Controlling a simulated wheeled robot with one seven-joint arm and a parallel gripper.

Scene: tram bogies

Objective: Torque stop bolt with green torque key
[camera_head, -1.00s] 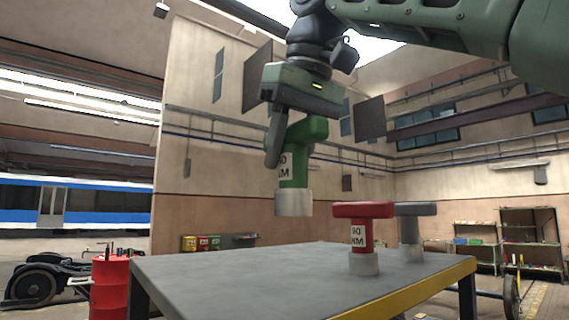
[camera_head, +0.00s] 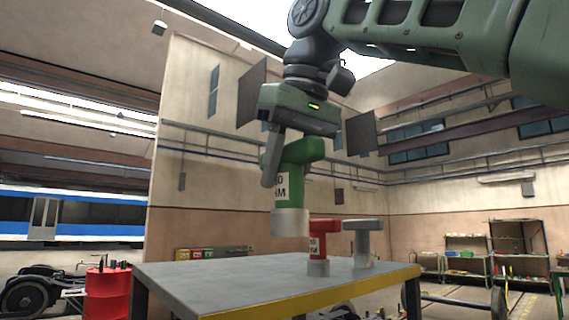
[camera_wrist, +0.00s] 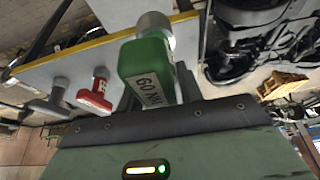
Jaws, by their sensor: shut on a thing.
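The green torque key (camera_head: 292,185) has a T-shaped handle, a white label and a pale grey socket end. My gripper (camera_head: 284,160) is shut on its handle and holds it upright in the air, socket down, in front of the table. In the wrist view the green key (camera_wrist: 147,66) sticks out from my gripper (camera_wrist: 150,95), its label reading 60 NM. A red torque key (camera_head: 319,243) and a grey torque key (camera_head: 361,243) stand upright on the grey table (camera_head: 225,278). No stop bolt can be made out.
The table has a yellow front edge (camera_head: 330,294). A red barrel (camera_head: 108,292) and a dark wheeled bogie (camera_head: 32,291) are at the left. Shelves (camera_head: 466,255) stand at the back right. Dark machinery (camera_wrist: 250,40) fills the wrist view's upper right.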

